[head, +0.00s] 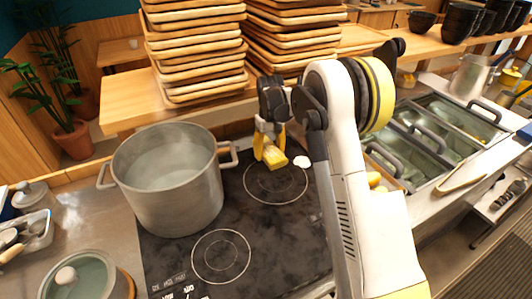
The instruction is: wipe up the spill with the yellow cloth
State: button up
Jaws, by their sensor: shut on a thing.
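My gripper (270,148) hangs over the rear right burner of the black glass cooktop (282,235). It is shut on the yellow cloth (274,158), which shows between and below the fingers, close to the cooktop. I cannot tell whether the cloth touches the surface. A small white spill (302,162) lies on the cooktop just right of the cloth, near the burner ring's edge and beside my arm. Part of the cooktop to the right is hidden behind my arm.
A large steel pot (168,185) stands on the cooktop to the left of my gripper. Stacks of wooden trays (203,65) stand on a shelf behind. A lidded pot (80,280) sits front left. Covered steel food wells (425,130) lie to the right. The front middle of the cooktop is clear.

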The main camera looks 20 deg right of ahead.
jog(key=shift+w+d, duration=0.1)
jog(key=shift+d, duration=0.6)
dwell(0.3)
jog(key=shift+a, duration=0.1)
jog(key=shift+a+f+b, duration=0.15)
jog(key=shift+a+b, duration=0.15)
jog(key=shift+a, duration=0.2)
jog(key=shift+s+a, duration=0.2)
jog(key=shift+a, duration=0.3)
jog(key=shift+s+a, duration=0.15)
jog(key=shift+a, duration=0.3)
jog(key=shift+c, duration=0.2)
jog(key=shift+f, duration=0.1)
